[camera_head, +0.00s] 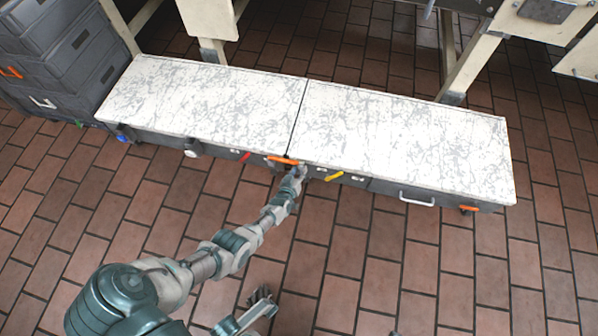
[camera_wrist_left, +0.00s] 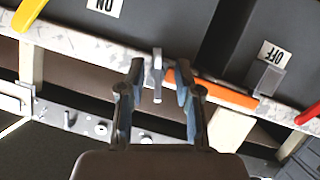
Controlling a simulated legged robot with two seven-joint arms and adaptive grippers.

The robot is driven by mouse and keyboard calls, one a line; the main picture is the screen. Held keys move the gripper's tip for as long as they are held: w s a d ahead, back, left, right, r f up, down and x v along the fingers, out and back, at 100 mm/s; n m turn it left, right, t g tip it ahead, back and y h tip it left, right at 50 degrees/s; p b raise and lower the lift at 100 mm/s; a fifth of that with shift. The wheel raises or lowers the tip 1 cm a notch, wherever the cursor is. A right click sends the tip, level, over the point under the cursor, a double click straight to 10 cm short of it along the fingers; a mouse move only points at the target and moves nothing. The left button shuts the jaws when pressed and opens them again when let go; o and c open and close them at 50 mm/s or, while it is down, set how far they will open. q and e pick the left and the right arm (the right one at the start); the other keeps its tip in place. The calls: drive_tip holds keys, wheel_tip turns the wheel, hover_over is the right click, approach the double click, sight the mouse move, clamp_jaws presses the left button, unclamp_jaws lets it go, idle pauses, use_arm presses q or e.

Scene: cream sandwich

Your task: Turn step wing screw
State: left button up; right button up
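The step (camera_head: 400,130) is a long low unit with a white and grey marbled top, split by a seam. In the left wrist view a small grey upright piece, seemingly the wing screw (camera_wrist_left: 157,75), sits at the step's front edge between my fingertips. My left gripper (camera_wrist_left: 158,80) is open around it, with a gap visible on both sides. In the head view my left gripper (camera_head: 298,172) is at the front edge near the seam and hides the screw. My right gripper (camera_head: 262,298) is low at the bottom, small and partly cut off.
An orange handle (camera_head: 283,160) is just left of my left gripper; a yellow handle (camera_head: 334,177) is to its right. A red handle (camera_head: 246,156) and a pale bar handle (camera_head: 417,200) lie along the front. Grey crates (camera_head: 70,60) stand left. The brick floor in front is clear.

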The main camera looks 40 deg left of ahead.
use_arm(q)
drive_tip(key=v, duration=1.2)
idle(0.3)
idle(0.3)
